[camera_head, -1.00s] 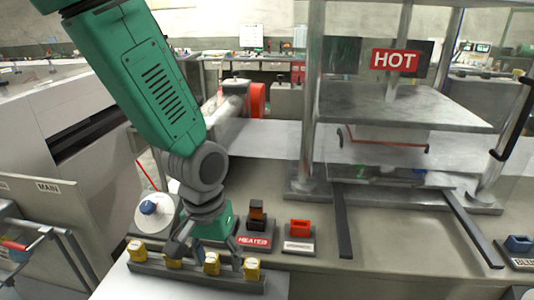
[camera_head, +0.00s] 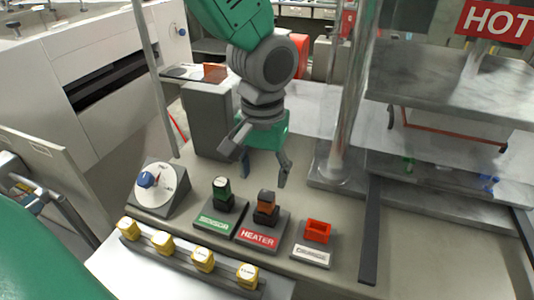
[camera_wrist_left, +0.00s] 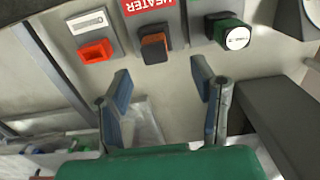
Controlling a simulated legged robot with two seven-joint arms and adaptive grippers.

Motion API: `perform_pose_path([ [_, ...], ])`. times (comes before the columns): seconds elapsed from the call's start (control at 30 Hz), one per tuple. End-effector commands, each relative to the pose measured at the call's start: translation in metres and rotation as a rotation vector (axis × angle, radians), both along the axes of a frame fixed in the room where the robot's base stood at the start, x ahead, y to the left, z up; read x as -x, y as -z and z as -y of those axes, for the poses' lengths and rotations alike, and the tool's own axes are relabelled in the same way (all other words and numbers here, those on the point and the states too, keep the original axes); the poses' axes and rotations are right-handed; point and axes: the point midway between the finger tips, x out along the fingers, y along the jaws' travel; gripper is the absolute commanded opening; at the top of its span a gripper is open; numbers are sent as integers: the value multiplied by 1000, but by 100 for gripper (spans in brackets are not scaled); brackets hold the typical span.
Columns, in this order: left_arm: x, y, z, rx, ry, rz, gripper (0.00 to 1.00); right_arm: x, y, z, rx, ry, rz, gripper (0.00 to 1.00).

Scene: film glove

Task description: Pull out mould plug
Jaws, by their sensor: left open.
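My left gripper (camera_head: 257,168) is open and empty, fingers pointing down above the bench behind the row of plugs. In the left wrist view its fingertips (camera_wrist_left: 160,73) are apart, with bare bench between them. A green-and-black plug (camera_head: 222,193) stands upright at the SENSOR plate, also in the wrist view (camera_wrist_left: 228,32). An orange-brown plug (camera_head: 266,204) stands in a black base at the HEATER plate, also in the wrist view (camera_wrist_left: 153,45). A red hollow block (camera_head: 317,231) sits on a third plate with a small unreadable label. I cannot tell which is the mould plug.
A white dial with a blue knob (camera_head: 146,180) stands left of the plugs. A rack of yellow blocks (camera_head: 203,259) runs along the front. A grey box (camera_head: 210,120) stands behind. The HOT press (camera_head: 445,80) and dark rails are at right.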

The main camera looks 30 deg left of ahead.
Motion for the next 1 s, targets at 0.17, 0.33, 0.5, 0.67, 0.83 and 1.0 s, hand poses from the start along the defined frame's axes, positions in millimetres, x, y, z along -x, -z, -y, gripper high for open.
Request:
perform_pose_path([
  [0.17, 2, 37, 2, -4, 2, -3, 52, 0, 8, 0, 0, 0, 1, 40],
  [0.33, 1, 62, 2, -4, 2, -1, 52, 0, 12, 0, 0, 0, 1, 40],
  [0.5, 1, 75, 1, -1, 1, 1, 52, 0, 14, 0, 0, 1, 1, 40],
  [0.67, 1, 78, -1, 1, 1, 2, 52, 0, 14, 0, 0, 0, 1, 40],
  [0.83, 1, 77, 1, -1, 1, 3, 52, -1, 14, 0, 0, 0, 1, 40],
  [1.0, 1, 77, 1, -1, 1, 2, 0, -1, 14, 0, 0, 0, 1, 40],
])
